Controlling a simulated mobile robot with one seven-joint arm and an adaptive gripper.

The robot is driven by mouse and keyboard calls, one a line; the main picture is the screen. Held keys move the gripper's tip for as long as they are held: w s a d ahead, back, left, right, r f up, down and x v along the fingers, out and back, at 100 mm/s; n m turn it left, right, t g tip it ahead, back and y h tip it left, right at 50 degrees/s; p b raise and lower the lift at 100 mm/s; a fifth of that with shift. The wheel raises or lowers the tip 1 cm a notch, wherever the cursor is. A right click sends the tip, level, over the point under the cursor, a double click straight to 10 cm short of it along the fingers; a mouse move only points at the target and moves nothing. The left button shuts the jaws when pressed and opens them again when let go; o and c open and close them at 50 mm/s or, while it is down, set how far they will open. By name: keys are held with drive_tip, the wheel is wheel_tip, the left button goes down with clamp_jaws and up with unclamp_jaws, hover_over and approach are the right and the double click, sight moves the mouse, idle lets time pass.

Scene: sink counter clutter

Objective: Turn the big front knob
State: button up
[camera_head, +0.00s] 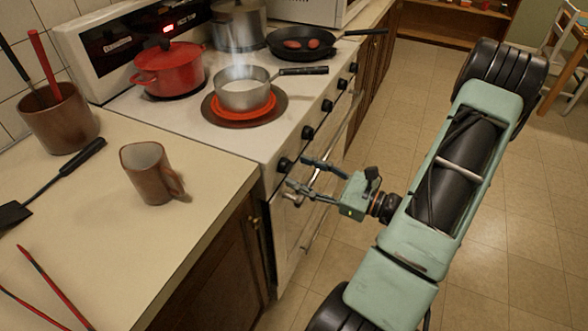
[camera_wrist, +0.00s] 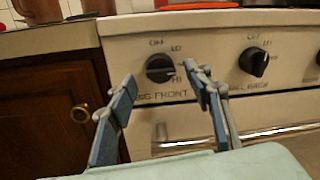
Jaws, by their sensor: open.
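The big front knob (camera_wrist: 160,68) is a black dial on the white stove panel, above a label that ends in "FRONT". OFF, LO and HI are marked around it, and its grip bar lies roughly level. In the head view it is the nearest knob (camera_head: 284,164) on the stove's front. My gripper (camera_wrist: 159,75) is open, with one finger on each side of the knob in the wrist view. In the head view my gripper (camera_head: 297,174) is close in front of the knob. I cannot tell whether the fingers touch it.
A second knob (camera_wrist: 254,62) is just right. A steaming saucepan (camera_head: 243,94) stands over a glowing orange burner (camera_head: 238,111). A red pot (camera_head: 170,72) and a frying pan (camera_head: 300,44) are behind. A brown mug (camera_head: 148,175) stands on the left counter. The oven handle (camera_head: 312,231) is below the knobs.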

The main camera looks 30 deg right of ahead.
sight(286, 166)
drive_tip(key=shift+x, duration=1.35)
drive_tip(key=shift+c, duration=0.5)
drive_tip(key=c, duration=1)
